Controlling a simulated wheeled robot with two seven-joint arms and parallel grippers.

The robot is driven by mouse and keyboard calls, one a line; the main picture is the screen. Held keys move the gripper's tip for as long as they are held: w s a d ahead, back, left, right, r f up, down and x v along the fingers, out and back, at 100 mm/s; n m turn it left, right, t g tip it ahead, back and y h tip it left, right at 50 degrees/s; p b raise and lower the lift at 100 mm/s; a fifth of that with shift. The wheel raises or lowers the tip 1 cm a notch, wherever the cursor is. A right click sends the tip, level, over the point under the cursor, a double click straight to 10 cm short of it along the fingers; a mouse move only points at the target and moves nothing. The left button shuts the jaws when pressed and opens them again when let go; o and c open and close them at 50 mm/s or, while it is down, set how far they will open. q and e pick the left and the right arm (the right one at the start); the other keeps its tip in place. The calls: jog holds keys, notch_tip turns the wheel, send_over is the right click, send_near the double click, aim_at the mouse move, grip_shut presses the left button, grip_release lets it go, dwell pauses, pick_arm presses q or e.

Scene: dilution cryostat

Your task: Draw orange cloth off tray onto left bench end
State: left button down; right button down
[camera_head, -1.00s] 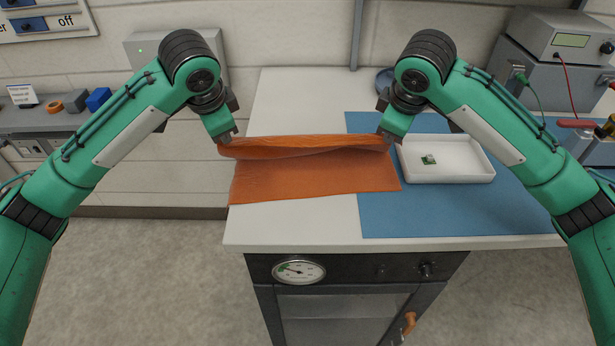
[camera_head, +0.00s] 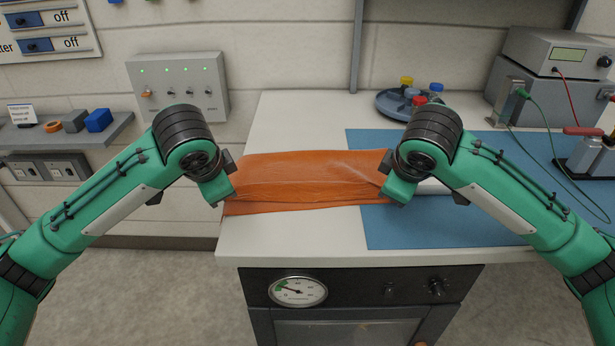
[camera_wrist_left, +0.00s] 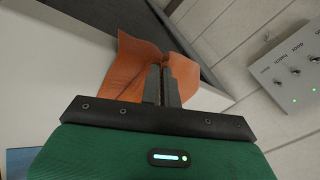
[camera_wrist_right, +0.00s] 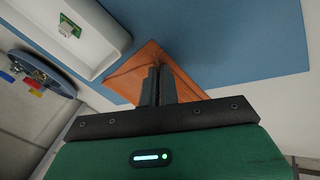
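The orange cloth (camera_head: 300,183) lies creased and partly folded across the left end of the white bench (camera_head: 290,238), reaching its left edge. My left gripper (camera_head: 222,201) is at the cloth's left side, low over the bench edge; in the left wrist view its fingers (camera_wrist_left: 163,72) are closed with cloth between them. My right gripper (camera_head: 388,198) is at the cloth's right side; in the right wrist view its fingers (camera_wrist_right: 158,72) are closed on a cloth corner. The white tray (camera_head: 432,187) is mostly hidden behind my right arm; the right wrist view shows it uncovered, holding a small green chip (camera_wrist_right: 69,28).
A blue mat (camera_head: 420,232) covers the bench right of the cloth. A round holder (camera_head: 388,103) with coloured-cap vials stands behind. Instruments (camera_head: 555,60) with cables and a red-handled tool (camera_head: 585,132) are at right. A switch panel (camera_head: 180,88) is on the wall.

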pick_arm(q)
jog(key=shift+a, duration=0.15)
pick_arm(e)
jog(key=shift+d, duration=0.15)
pick_arm(q)
jog(key=c, duration=1.4)
grip_release()
pick_arm(e)
jog(key=c, duration=1.4)
grip_release()
pick_arm(q)
jog(key=shift+o, duration=0.4)
jog(key=shift+s, duration=0.1)
pick_arm(e)
jog(key=shift+o, duration=0.4)
jog(key=shift+s, duration=0.1)
jog(key=v, duration=0.2)
jog(key=shift+r, duration=0.45)
pick_arm(q)
jog(key=v, duration=1)
jog(key=shift+s, duration=0.5)
pick_arm(e)
jog(key=s+v, duration=0.1)
jog(key=v, duration=0.7)
jog(key=shift+f, duration=0.3)
pick_arm(q)
jog(key=shift+s+r, duration=0.1)
pick_arm(e)
jog(key=shift+s, duration=0.1)
